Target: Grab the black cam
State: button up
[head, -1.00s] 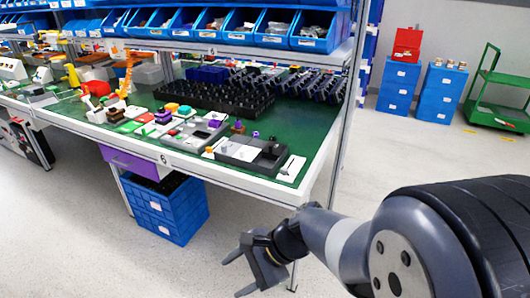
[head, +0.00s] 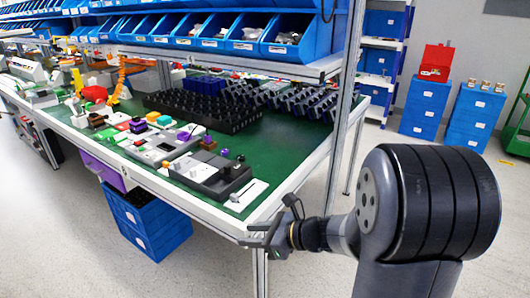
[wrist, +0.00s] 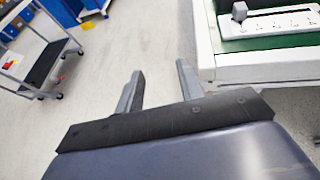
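Small dark parts sit on a grey fixture (head: 205,178) near the front right corner of the green-topped workbench (head: 262,166). A black part (head: 236,170) stands at the fixture's right end. It may be the black cam, but it is too small to be sure. Black trays (head: 205,110) with many dark parts lie behind it. My gripper (head: 276,222) is off the bench's front right corner, apart from all parts. In the wrist view my gripper (wrist: 159,68) has its two fingers spread with only floor between them.
A white plate (head: 246,195) lies at the bench corner; in the wrist view a white strip (wrist: 272,22) with a grey knob shows at upper right. Blue bins (head: 240,32) hang above the bench. A bench post (head: 345,110) stands at right.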

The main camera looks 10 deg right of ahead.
aim_at(241, 158)
jog(key=i+l, duration=0.2)
jog(key=l, duration=0.15)
jog(key=i+l+u, duration=0.15)
jog(key=i+l, duration=0.25)
jog(key=l, duration=0.25)
jog(key=i+l+u, duration=0.15)
jog(key=l, duration=0.2)
jog(key=i, duration=0.55)
jog(key=j+u, duration=0.05)
